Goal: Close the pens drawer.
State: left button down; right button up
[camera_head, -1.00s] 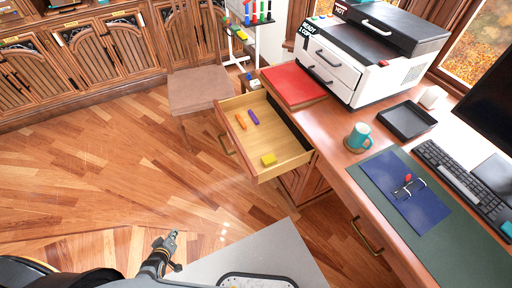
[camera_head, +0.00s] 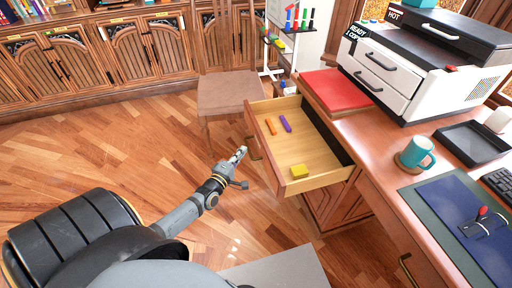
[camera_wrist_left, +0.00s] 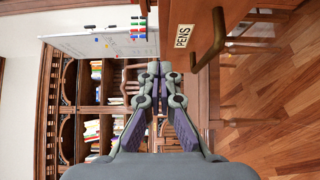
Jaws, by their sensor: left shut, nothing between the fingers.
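The pens drawer (camera_head: 276,166) is pulled out from the desk. The gripper also shows in the left wrist view (camera_wrist_left: 154,68). My right gripper is in neither view.
A chair (camera_head: 232,92) stands behind the drawer. The desk (camera_head: 372,128) carries a red folder (camera_head: 336,90), a printer (camera_head: 410,75), a black tray (camera_head: 472,143) and a teal mug (camera_head: 416,153).

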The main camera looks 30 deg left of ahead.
aim_at(260, 139)
pick_arm(q)
jog(key=w, duration=0.1)
jog(key=w+d, duration=0.1)
jog(key=w, duration=0.1)
jog(key=w+b, duration=0.1)
jog(key=w, duration=0.1)
jog(key=shift+w+d, duration=0.15)
jog(key=shift+d, duration=0.2)
jog(key=shift+w+d, duration=0.35)
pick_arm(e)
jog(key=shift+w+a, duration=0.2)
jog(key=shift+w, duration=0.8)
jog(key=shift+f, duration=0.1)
